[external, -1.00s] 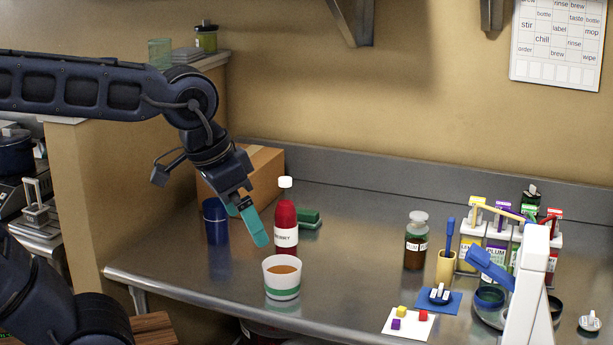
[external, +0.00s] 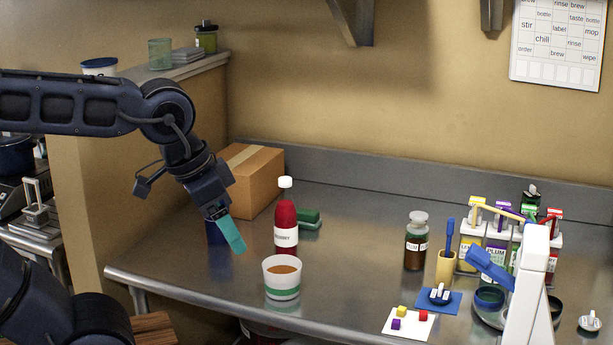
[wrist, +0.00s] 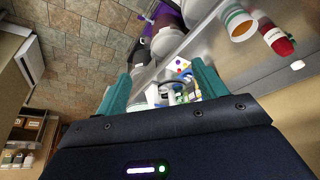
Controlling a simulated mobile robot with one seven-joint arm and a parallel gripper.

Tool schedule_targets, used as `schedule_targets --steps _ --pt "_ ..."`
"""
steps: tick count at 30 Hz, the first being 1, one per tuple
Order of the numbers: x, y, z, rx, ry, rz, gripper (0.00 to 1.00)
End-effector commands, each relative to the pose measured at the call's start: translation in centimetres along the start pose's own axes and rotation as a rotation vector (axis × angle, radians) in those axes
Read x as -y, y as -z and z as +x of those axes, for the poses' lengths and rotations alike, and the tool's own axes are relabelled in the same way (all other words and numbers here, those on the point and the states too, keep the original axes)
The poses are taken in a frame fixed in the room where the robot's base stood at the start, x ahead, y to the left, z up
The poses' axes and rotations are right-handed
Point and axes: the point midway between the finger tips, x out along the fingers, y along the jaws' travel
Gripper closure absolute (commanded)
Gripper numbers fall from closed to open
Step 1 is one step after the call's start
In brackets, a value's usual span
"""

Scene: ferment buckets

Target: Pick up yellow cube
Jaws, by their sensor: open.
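The yellow cube (external: 402,311) sits on a white card (external: 413,329) near the front edge of the steel counter. A purple cube (external: 396,324) and a red cube (external: 423,315) share the card. The card also shows small between my fingers in the wrist view (wrist: 179,64). My gripper (external: 233,236) is open and empty, with teal fingers, above the left part of the counter. It is far to the left of the yellow cube and higher. In the wrist view the two fingers (wrist: 160,90) stand wide apart.
A cup (external: 282,278) and a red bottle (external: 286,220) stand just right of my gripper, a cardboard box (external: 262,180) behind it. A brown jar (external: 415,245), a yellow holder (external: 446,266) and a bottle rack (external: 495,240) stand behind the card.

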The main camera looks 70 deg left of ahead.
Motion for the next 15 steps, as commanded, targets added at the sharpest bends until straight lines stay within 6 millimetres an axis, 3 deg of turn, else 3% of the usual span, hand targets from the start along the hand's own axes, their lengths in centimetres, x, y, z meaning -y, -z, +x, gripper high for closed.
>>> schedule_targets --steps 1,4,15 --pt "0.00 0.01 0.00 0.000 0.000 0.000 0.39" --pt "0.00 0.01 0.00 0.000 0.000 0.000 0.57" --pt "0.04 0.61 0.14 0.006 -0.001 0.014 0.57"
